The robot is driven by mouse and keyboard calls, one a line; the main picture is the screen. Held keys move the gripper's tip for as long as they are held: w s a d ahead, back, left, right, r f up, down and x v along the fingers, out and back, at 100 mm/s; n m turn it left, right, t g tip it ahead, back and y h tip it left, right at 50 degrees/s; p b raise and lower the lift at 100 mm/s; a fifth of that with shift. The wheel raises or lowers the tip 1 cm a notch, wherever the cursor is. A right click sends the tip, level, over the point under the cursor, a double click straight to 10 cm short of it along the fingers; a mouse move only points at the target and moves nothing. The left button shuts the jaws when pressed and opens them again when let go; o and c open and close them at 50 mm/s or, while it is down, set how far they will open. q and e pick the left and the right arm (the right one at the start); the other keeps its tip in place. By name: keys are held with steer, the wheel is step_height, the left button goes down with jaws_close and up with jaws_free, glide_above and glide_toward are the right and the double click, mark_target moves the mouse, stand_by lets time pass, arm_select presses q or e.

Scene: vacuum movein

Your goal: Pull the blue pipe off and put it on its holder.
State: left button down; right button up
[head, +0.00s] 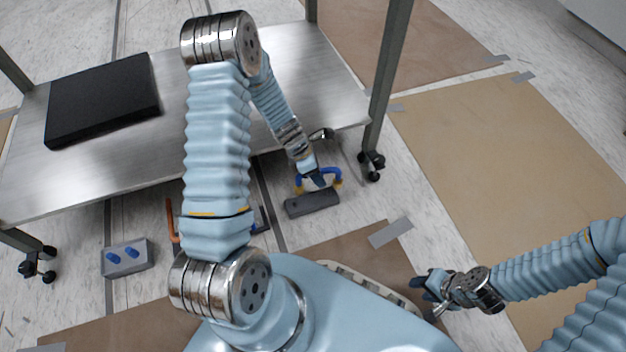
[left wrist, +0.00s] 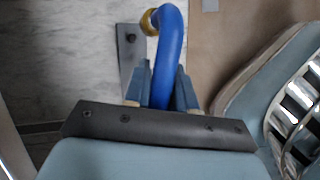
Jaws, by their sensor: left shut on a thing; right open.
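The blue pipe (head: 331,171), a bent tube with yellow ends, stands at a dark grey block (head: 312,204) on the floor in front of the table. My left gripper (head: 315,180) is shut on it. In the left wrist view the blue pipe (left wrist: 170,45) runs between the fingers of my left gripper (left wrist: 164,88), and one yellow end is by a grey plate (left wrist: 129,62). I cannot tell whether the ends are still seated. A grey box with two blue pegs (head: 128,268) sits on the floor at the left. My right gripper (head: 432,292) is open and empty at the lower right.
A metal table (head: 90,175) on wheeled legs bears a flat black box (head: 103,98). An orange pipe (head: 171,220) shows partly behind my left arm. Brown sheets (head: 500,150) cover the floor at the right. Bare floor lies around the grey box.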

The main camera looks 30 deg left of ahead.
arm_select(q)
steer(key=f+b, duration=0.1)
steer(key=a+f+n+b, duration=0.1)
steer(key=f, duration=0.1)
steer(key=f+n+b, duration=0.1)
steer(key=f, duration=0.1)
steer(key=shift+s+a+f+t+b, duration=0.1)
steer(key=shift+s+a+t+b, duration=0.05)
steer(key=shift+a+t+b, duration=0.2)
steer(key=shift+s, duration=0.15)
stand_by(0.6)
steer(key=shift+f, duration=0.35)
stand_by(0.7)
steer(key=shift+f+b, duration=0.4)
steer(key=shift+b, duration=0.05)
steer(key=shift+f, duration=0.45)
stand_by(0.5)
